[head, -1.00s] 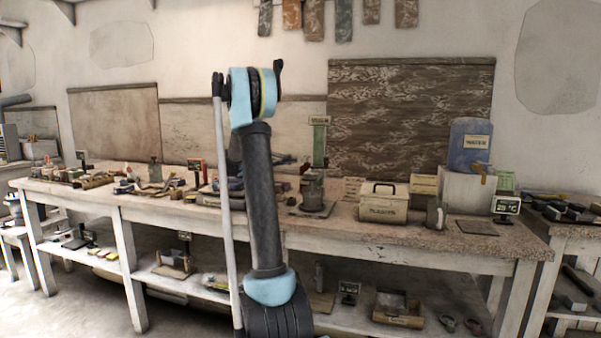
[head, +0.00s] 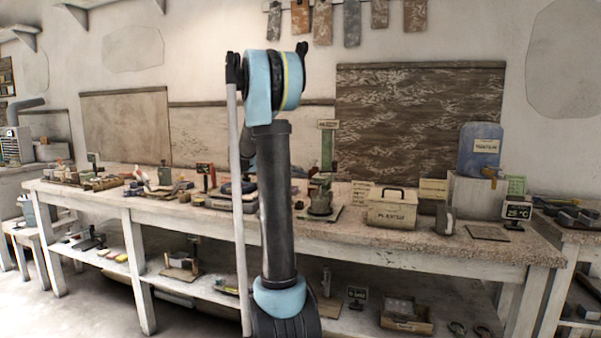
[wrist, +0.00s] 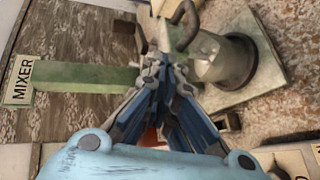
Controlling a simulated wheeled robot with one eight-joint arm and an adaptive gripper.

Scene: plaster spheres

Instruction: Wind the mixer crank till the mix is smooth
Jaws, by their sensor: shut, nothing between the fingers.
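The mixer shows in the wrist view as a grey metal pot (wrist: 225,60) on a pale green base plate, with a dark bent crank handle (wrist: 186,22) beside and above it. A green post (wrist: 95,78) carries a MIXER sign (wrist: 21,80). My gripper (wrist: 160,66) is shut and empty in the wrist view, its fingertips close to the crank in the picture; I cannot tell whether they touch. In the head view the mixer pot (head: 320,203) stands on the bench behind and right of my arm, which hides the gripper there.
On the long bench (head: 400,241), a lidded cream box (head: 392,209) stands right of the mixer, with a blue water container (head: 479,150) on a block farther right. Tools and small items crowd the bench to the left. A lower shelf holds more items.

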